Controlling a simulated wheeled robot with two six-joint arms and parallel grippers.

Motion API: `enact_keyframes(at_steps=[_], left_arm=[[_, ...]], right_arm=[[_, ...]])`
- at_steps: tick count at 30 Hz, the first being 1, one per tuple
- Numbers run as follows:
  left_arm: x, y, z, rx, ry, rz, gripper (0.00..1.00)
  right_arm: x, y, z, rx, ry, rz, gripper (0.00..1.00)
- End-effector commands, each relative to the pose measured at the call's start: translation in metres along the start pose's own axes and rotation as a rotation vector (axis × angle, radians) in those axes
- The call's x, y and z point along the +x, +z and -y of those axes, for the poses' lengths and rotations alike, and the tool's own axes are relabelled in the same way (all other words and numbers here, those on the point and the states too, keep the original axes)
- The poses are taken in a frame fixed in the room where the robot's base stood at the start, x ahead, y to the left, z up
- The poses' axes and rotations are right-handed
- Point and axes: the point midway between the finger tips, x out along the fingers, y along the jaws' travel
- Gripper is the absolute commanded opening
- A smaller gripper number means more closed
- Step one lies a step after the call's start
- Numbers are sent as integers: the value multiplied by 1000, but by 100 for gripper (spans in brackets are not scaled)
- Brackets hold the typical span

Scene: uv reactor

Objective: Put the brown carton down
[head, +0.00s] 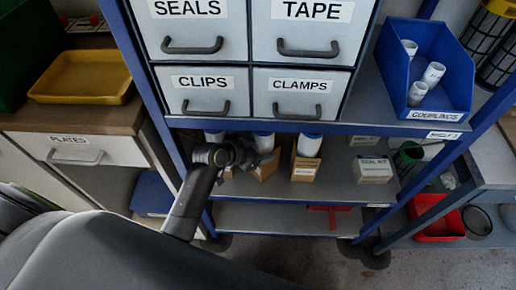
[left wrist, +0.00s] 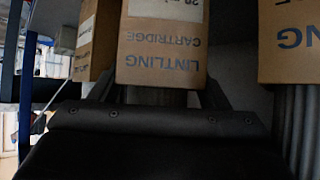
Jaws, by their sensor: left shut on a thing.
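My left gripper (head: 250,156) reaches from the left into the shelf below the drawers. It is shut on a brown carton (head: 266,168), partly hidden by the gripper in the head view. In the left wrist view this carton (left wrist: 162,52) fills the middle, between the fingers, with upside-down lettering reading "LINTLING CARTRIDGE". I cannot tell whether its base touches the shelf board (head: 335,192). My right gripper is not in view.
Another brown carton (head: 305,168) with a white cylinder stands just right of the held one. Cartons flank it closely in the left wrist view, at left (left wrist: 92,40) and right (left wrist: 290,42). A seal kit box (head: 373,170) stands further right. The drawers (head: 302,93) hang close above.

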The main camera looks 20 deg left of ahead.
Motion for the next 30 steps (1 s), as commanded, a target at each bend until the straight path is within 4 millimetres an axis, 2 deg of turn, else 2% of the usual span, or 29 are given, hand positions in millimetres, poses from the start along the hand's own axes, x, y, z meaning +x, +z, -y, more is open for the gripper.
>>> enact_keyframes(at_steps=[3, 4, 6, 17, 23, 30], left_arm=[[2, 2, 0, 0, 0, -2, 36], [2, 3, 0, 0, 0, 0, 71], [2, 3, 0, 0, 0, 0, 78], [-2, -1, 0, 1, -1, 0, 78], [-30, -1, 1, 3, -2, 1, 78], [-79, 0, 1, 4, -3, 2, 78]], right_arm=[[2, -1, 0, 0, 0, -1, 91], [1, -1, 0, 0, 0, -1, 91], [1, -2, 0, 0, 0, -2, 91], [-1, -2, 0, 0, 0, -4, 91], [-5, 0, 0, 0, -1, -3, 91], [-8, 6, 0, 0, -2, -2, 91]])
